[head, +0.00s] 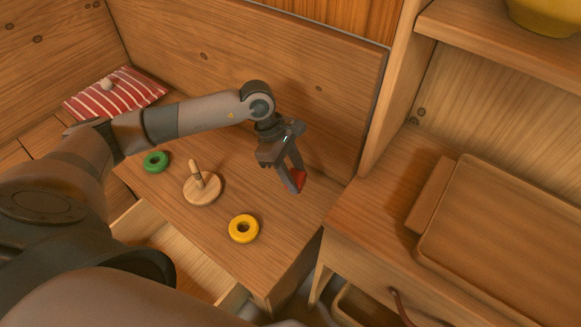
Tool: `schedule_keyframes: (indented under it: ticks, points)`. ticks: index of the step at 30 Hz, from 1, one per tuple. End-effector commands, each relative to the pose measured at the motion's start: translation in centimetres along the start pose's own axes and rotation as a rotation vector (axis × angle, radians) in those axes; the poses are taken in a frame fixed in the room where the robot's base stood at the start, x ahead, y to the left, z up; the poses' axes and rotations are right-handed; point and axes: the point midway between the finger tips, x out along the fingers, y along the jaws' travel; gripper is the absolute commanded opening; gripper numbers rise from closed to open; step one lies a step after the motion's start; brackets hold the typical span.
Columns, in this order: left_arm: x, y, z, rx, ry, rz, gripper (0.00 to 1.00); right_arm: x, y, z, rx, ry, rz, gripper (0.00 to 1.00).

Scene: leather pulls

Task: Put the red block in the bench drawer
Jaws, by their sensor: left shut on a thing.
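My left gripper (291,181) is shut on the red block (299,180), over the right end of the wooden bench (275,205). The fingers hide part of the block, and I cannot tell whether it touches the bench top. The bench drawer (165,242) is pulled out below the bench's front edge, at the lower left of the gripper. Its visible floor is bare; my arm hides much of it. My right gripper is not in view.
On the bench are a green ring (156,161), a wooden peg on a round base (202,190) and a yellow ring (243,229). A striped cushion (115,92) lies at the back left. A cabinet (385,225) with a wooden tray (510,225) stands at right.

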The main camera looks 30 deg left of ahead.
Motion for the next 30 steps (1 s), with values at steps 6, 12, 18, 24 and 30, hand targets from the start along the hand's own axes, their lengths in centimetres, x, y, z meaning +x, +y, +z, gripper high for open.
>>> schedule_keyframes:
  ticks: [6, 12, 18, 24, 30]
  points:
    - [-1.5, 0.2, 2.0, 0.138, 0.000, -0.053, 0.13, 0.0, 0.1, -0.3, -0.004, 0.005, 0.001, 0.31]
    - [-3.9, 0.0, 4.8, 0.362, 0.000, -0.145, 0.13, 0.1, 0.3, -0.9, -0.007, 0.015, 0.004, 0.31]
    - [-7.0, -0.5, 7.3, 0.621, 0.002, -0.252, 0.13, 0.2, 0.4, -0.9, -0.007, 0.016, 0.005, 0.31]
    - [-10.6, -1.2, 9.4, 0.884, 0.004, -0.362, 0.13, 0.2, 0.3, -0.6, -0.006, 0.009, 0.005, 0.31]
    - [-14.6, -2.1, 11.0, 1.149, 0.004, -0.473, 0.13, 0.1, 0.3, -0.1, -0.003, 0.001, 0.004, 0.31]
